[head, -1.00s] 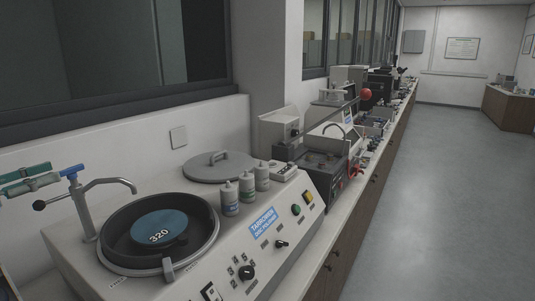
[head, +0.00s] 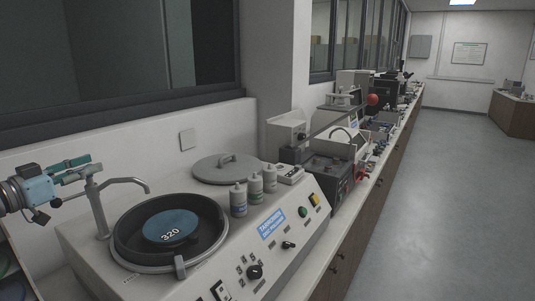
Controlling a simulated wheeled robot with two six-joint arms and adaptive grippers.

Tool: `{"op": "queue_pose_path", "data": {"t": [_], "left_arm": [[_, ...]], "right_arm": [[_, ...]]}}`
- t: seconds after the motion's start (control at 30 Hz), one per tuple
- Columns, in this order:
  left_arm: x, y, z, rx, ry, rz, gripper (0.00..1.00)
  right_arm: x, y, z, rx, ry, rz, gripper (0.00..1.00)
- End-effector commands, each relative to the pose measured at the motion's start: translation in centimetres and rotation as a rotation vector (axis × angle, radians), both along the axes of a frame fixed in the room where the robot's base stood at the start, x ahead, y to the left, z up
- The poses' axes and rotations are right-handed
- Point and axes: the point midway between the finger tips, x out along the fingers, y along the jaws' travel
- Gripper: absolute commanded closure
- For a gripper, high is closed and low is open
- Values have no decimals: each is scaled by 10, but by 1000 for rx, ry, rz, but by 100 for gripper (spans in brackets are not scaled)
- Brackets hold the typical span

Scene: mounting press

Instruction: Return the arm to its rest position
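My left gripper (head: 88,166) comes in from the left edge, with a light-blue and silver wrist and green fingers. The fingers are spread a little apart, and I see nothing held between them. The fingertips appear close to the top of the grey swan-neck tap (head: 99,207); I cannot tell whether they touch it. The grinder-polisher (head: 82,240) has a round bowl with a blue disc (head: 170,226) marked 320. My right gripper is not in view.
A round grey lid (head: 225,169) and several small bottles (head: 254,186) sit on top of the machine. More equipment, including a dark machine (head: 327,181), lines the bench to the right. The floor (head: 440,200) at the right is clear.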

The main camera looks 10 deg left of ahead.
Motion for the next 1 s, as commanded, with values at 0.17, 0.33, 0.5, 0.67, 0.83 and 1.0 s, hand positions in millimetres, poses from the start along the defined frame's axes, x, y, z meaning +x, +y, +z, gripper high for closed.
{"op": "queue_pose_path", "data": {"t": [0.17,0.33,0.5,0.67,0.83,1.0], "left_arm": [[0,-2,1,9,5,177,71],[0,-3,2,5,-4,298,71],[1,-2,-1,2,2,365,71],[0,0,4,-1,-2,387,71],[0,0,15,-1,-2,388,71],[0,0,28,0,-1,388,71]], "right_arm": [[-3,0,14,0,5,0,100],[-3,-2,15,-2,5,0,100],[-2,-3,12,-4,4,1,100],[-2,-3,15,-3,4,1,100],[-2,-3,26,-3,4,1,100],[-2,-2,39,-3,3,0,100]]}}
